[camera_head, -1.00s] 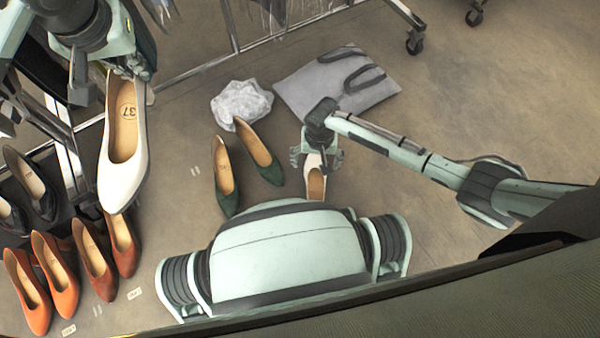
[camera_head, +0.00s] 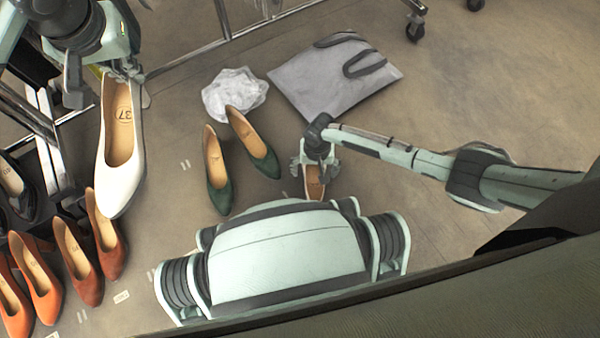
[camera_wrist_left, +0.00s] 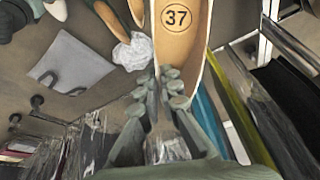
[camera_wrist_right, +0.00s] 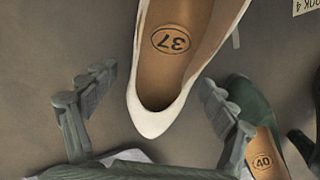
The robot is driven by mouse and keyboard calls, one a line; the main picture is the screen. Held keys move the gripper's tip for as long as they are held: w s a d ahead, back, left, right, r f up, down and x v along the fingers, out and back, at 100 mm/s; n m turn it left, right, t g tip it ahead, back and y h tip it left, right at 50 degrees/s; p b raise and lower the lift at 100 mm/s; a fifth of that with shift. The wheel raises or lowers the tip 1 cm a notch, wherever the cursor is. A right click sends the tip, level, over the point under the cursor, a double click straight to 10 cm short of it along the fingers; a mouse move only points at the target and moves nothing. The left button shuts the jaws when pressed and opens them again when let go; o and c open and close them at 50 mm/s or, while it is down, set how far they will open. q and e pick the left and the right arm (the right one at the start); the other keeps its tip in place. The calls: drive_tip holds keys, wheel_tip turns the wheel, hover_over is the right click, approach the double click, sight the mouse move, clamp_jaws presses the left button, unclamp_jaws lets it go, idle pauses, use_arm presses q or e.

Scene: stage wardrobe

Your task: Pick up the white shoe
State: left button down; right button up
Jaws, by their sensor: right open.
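One white shoe (camera_head: 122,165) hangs in my left gripper (camera_head: 128,76), toe down, at the left of the head view. In the left wrist view the left fingers (camera_wrist_left: 172,90) are shut on the heel end of this shoe (camera_wrist_left: 178,38), whose insole is marked 37. A second white shoe (camera_head: 316,187) is on the floor, partly hidden by my right gripper (camera_head: 314,168) and my base.
Two green shoes (camera_head: 217,172) lie left of the floor white shoe. A crumpled white bundle (camera_head: 235,93) and a grey bag (camera_head: 335,80) lie beyond. Orange shoes (camera_head: 73,258) are at lower left, near a metal rack. The floor at right is open.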

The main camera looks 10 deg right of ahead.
drive_tip(key=shift+c, duration=0.6)
drive_tip(key=c, duration=1.4)
